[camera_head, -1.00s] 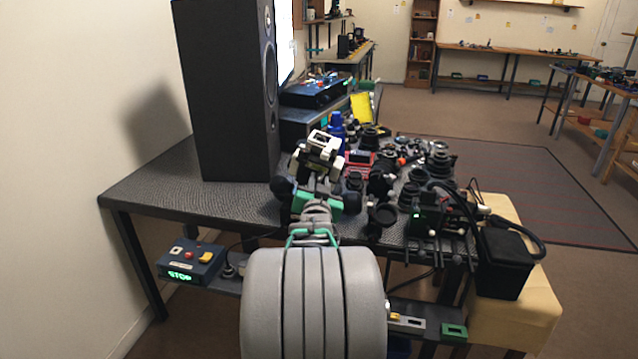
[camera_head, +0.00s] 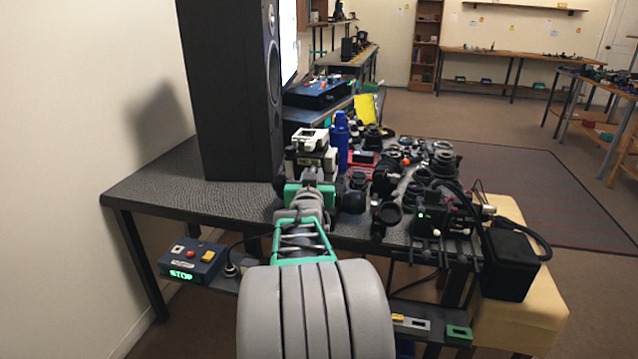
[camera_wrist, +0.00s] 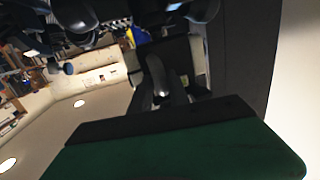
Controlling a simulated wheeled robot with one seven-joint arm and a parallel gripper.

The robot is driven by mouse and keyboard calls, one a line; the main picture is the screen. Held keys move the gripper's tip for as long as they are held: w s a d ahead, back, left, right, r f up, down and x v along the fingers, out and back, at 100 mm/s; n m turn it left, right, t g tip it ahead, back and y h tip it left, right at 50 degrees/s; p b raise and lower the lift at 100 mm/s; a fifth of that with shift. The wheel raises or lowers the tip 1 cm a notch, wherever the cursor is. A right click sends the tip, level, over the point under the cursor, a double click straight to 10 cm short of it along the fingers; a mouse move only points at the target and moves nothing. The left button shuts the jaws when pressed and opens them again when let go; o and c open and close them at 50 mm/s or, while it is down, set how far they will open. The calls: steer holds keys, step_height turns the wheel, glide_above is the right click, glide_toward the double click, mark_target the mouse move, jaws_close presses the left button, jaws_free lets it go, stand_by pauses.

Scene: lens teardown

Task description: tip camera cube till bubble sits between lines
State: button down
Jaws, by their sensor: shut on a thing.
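A boxy white and black piece, apparently the camera cube (camera_head: 311,139), is at the end of my arm, above the bench's near edge beside the speaker. It looks about level, with a dark opening in its white top. My gripper (camera_head: 313,166) is shut on it; the fingers are mostly hidden behind my wrist. The bubble and its lines cannot be made out. The wrist view is dark, with a green-and-black part of mine across the bottom, so the grip does not show clearly there.
A tall black speaker (camera_head: 228,90) stands close on the left. A blue bottle (camera_head: 341,140) is just right of the held piece. Lenses and loose parts crowd the bench's right side. The textured bench top (camera_head: 165,190) is bare at left.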

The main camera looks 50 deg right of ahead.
steer(key=shift+a+f, duration=0.1)
steer(key=shift+f, duration=0.1)
steer(key=c, duration=1.5)
jaws_free()
steer(key=shift+o, duration=0.7)
steer(key=shift+r, duration=0.1)
steer(key=v, duration=0.7)
steer(key=shift+s+a, duration=0.25)
steer(key=shift+a, duration=0.05)
